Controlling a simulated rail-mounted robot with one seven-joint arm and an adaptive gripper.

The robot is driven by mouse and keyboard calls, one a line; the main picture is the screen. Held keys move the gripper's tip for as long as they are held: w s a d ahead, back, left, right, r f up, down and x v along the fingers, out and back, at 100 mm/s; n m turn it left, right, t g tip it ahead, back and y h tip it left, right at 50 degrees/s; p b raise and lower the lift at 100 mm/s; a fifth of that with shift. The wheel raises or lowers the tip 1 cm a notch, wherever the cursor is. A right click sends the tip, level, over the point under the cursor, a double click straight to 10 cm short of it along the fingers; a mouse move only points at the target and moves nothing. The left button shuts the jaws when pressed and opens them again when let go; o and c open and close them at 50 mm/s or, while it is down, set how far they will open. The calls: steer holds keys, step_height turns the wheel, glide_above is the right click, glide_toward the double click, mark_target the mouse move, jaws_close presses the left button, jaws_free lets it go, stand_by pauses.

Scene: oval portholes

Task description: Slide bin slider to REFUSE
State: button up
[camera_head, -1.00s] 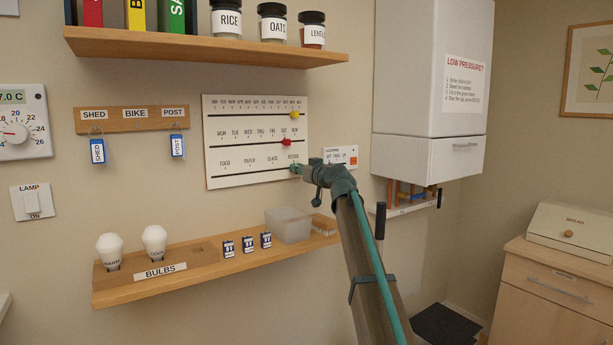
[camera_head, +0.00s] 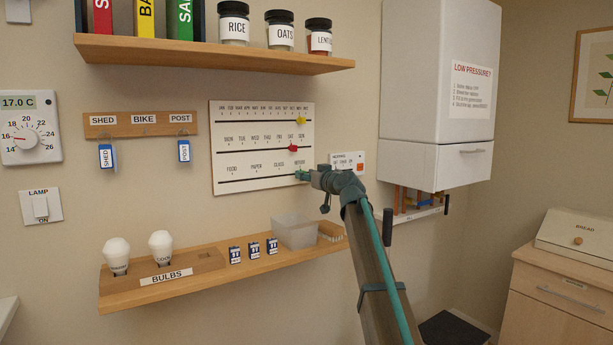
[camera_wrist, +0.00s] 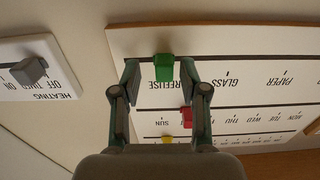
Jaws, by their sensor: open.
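The white calendar board (camera_head: 222,165) hangs on the wall with three slider rows. Its bottom row reads FOOD, PAPER, GLASS, REFUSE. The green bin slider (camera_wrist: 164,67) is at the REFUSE label in the upside-down wrist view. My gripper (camera_wrist: 160,72) is open, with one finger on each side of the green slider and visible gaps between. In the head view my gripper (camera_head: 309,176) is at the board's lower right corner and partly hides that end of the row. The red slider (camera_head: 292,148) is near SAT and the yellow slider (camera_head: 301,121) is near the top row's right end.
A heating control plate (camera_wrist: 62,82) with a grey knob is just beside the board. A wooden shelf (camera_head: 215,281) with bulbs, small boxes and a clear tub (camera_head: 295,233) lies below. The boiler cabinet (camera_head: 430,120) stands to the right.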

steer(key=v, duration=1.1)
steer(key=shift+s, duration=0.2)
steer(key=shift+d+f, duration=0.1)
steer(key=shift+d, duration=0.05)
